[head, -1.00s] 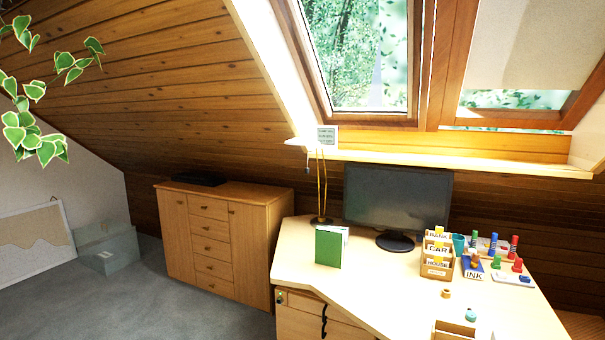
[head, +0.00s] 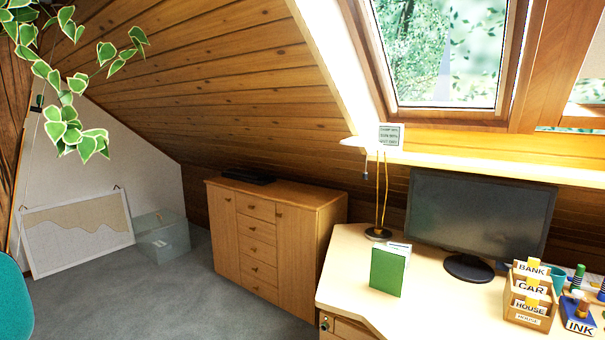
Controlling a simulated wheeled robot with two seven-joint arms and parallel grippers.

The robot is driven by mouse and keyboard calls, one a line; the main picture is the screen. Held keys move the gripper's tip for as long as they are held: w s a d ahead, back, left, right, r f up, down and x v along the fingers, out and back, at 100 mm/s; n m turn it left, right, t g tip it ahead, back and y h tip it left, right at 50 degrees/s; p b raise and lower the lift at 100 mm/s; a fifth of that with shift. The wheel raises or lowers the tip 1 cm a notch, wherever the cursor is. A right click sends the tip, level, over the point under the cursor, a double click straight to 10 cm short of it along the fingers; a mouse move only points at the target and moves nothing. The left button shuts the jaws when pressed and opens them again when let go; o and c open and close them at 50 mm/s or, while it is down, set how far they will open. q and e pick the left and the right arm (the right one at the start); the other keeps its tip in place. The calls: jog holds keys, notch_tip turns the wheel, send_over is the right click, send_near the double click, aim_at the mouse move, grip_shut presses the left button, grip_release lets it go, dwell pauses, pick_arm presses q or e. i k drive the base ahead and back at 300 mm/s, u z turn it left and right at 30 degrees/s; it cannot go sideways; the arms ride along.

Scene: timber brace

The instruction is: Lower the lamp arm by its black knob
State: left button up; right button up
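A desk lamp with a thin yellow double-rod arm (head: 383,190) stands on the back left part of the desk. Its dark round base (head: 378,233) rests on the desktop, and the arm stands nearly upright. A pale lamp head (head: 356,142) is at the top, in front of the bright window ledge. A small dark piece (head: 365,175) hangs just below the head at its left; it is too small to tell whether it is the black knob. Neither of my grippers is in view.
A green book (head: 388,272) stands in front of the lamp base on the desk (head: 345,265). A wooden cabinet (head: 275,240) stands left of the desk. Grey carpet (head: 150,290) is open at left.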

aim_at(365, 175)
jog(key=u, duration=0.45)
jog(key=i, duration=1.75)
jog(key=z, duration=1.25)
jog(key=i, duration=0.6)
jog(key=z, duration=0.7)
